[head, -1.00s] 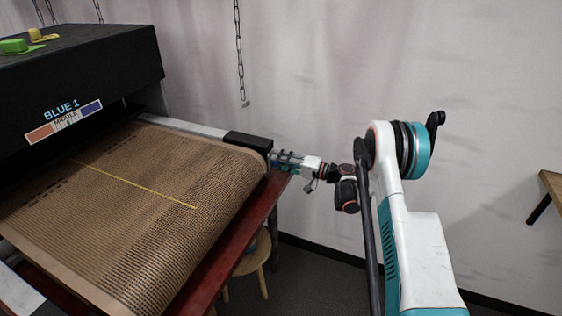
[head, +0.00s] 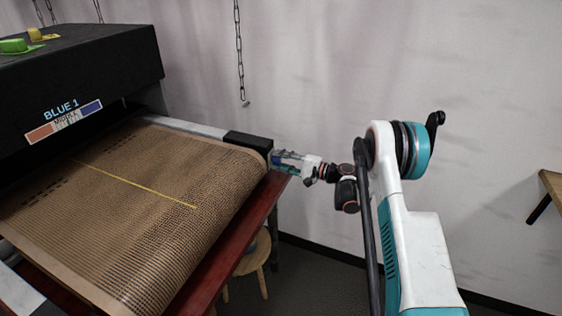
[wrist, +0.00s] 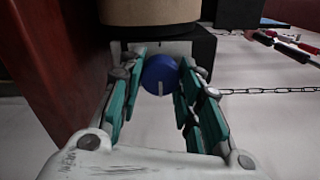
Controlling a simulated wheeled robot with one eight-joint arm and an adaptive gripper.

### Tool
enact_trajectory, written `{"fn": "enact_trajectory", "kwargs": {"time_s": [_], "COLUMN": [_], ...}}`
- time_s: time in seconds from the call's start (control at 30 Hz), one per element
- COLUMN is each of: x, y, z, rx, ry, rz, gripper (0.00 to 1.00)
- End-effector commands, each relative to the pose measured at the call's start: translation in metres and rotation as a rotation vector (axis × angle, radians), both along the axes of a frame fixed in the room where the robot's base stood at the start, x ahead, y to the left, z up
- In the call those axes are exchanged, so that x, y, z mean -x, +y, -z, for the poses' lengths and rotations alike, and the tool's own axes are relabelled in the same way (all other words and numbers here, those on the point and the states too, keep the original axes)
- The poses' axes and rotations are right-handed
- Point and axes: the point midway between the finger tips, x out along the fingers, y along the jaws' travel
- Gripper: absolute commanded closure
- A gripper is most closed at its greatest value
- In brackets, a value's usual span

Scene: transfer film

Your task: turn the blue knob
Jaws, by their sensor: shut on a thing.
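The blue knob (wrist: 161,75) is round with a pale pointer line on its face, in the middle of the wrist view, below the dark end block of the conveyor. The pointer line points down in that view. My gripper (wrist: 160,80) has its teal-padded fingers on both sides of the knob and is shut on it. In the head view my gripper (head: 280,160) reaches from the right to the far corner of the conveyor; the knob is too small to make out clearly there.
The brown mesh conveyor belt (head: 150,200) runs out of a black dryer (head: 80,85) on the left. A red frame (head: 235,260) edges it, with a wooden stool (head: 257,262) below. A chain (head: 239,50) hangs by the wall. A wooden table (head: 552,185) is at far right.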

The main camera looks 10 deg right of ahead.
Motion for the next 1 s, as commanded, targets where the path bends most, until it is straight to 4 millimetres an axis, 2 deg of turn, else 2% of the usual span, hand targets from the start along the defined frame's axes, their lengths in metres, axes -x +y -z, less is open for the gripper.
{"fn": "enact_trajectory", "kwargs": {"time_s": [0.33, 0.37, 0.4, 0.43, 0.8, 1.0], "x": [0.000, 0.000, 0.000, 0.000, 0.001, 0.015], "y": [-0.001, -0.001, -0.001, -0.001, -0.002, -0.022], "z": [0.001, 0.001, 0.001, 0.001, 0.000, 0.000], "rx": [0.001, 0.001, 0.001, 0.001, 0.000, 0.000], "ry": [0.001, 0.001, 0.001, 0.001, 0.000, 0.000], "rz": [0.002, 0.002, 0.002, 0.002, 0.001, 0.004], "gripper": [0.92, 0.61, 0.52, 0.48, 0.48, 0.48]}}
